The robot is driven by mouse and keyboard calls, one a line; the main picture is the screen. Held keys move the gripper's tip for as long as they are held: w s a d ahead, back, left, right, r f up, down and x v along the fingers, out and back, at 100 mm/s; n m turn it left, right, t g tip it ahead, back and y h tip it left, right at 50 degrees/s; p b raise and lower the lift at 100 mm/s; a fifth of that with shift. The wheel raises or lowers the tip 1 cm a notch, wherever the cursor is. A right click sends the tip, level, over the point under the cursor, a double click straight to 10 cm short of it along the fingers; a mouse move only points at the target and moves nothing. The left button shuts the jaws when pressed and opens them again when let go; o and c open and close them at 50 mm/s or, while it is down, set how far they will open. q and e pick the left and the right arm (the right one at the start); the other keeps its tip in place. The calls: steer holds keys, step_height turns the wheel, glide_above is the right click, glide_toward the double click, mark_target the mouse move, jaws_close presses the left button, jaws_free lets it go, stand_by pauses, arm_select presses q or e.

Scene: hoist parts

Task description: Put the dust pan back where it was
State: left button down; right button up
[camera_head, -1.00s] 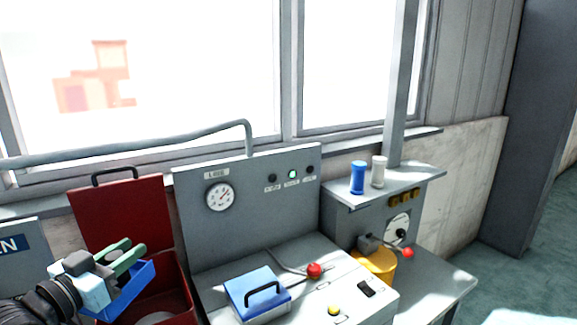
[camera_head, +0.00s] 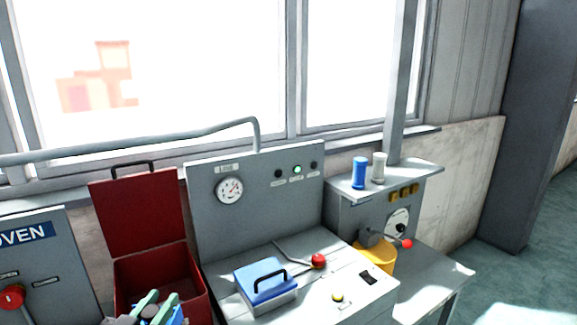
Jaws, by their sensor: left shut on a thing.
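My left gripper (camera_head: 150,309) shows at the bottom left of the head view, cut off by the lower edge. Its green fingers are shut on the blue dust pan (camera_head: 177,316), of which only a small part shows beside the fingers. The gripper and the pan are in front of the lower part of the open red box (camera_head: 196,278); I cannot tell whether they are inside it or before it. My right gripper is not in view.
The red box has its lid (camera_head: 137,215) raised. To its left is a grey oven panel (camera_head: 50,270) with a red knob. To its right, a grey control console (camera_head: 230,250) carries a blue-lidded box (camera_head: 262,283) and a red-knobbed lever (camera_head: 318,261).

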arm_select(q)
steer(key=shift+s+d+f+n+y, duration=0.7)
steer(key=shift+s+d+f+y, duration=0.2)
steer(key=shift+s+y, duration=0.2)
steer(key=shift+s+d+f+y, duration=0.1)
steer(key=shift+s+d+y, duration=0.1)
steer(key=shift+s+y, duration=0.25)
steer(key=shift+a, duration=0.1)
